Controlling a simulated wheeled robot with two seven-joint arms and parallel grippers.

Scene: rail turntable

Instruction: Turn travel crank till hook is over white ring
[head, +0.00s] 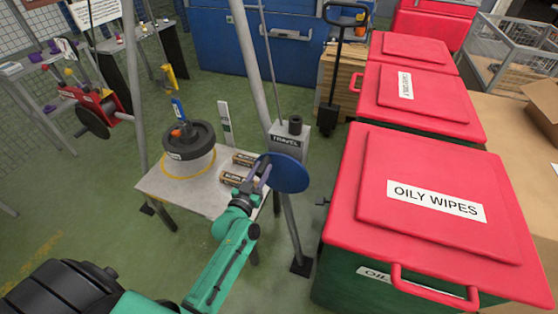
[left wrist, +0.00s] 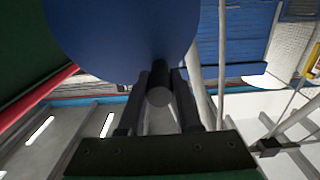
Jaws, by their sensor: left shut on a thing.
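The travel crank shows as a blue disc (head: 286,172) in front of a grey box marked TRAVEL (head: 289,141). It also fills the upper left of the left wrist view (left wrist: 120,35). My left gripper (head: 262,178) is at the disc's left side. In the left wrist view its two dark fingers (left wrist: 159,98) are closed around the crank's dark round handle (left wrist: 159,94), which sticks out from the disc. I cannot make out the hook or a white ring in either view. My right gripper is not in view.
A small table (head: 155,184) holds a grey drum with a dark lid (head: 189,141) and labelled blocks (head: 236,179). Grey poles (head: 246,50) stand around it. Red-lidded bins (head: 435,165) crowd the right.

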